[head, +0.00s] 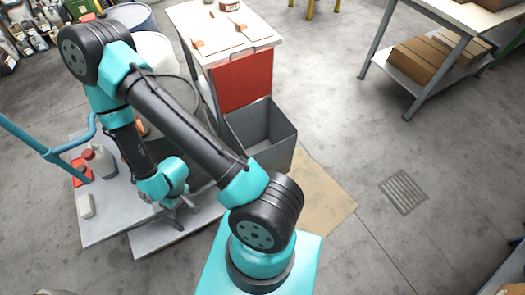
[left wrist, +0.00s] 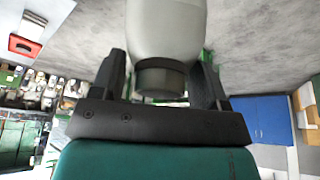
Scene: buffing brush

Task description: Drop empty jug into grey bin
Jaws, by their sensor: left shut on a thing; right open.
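In the left wrist view my left gripper (left wrist: 162,78) is shut on a pale grey-white jug (left wrist: 168,28) with a dark cap. The cap end lies between the two fingers, and the rest of the jug runs out of the top of the picture. The left gripper does not show in the head view.
A white-topped table (head: 223,29) with a red panel (head: 243,80) stands behind the bin. The floor to the right is clear around a drain grate (head: 403,191).

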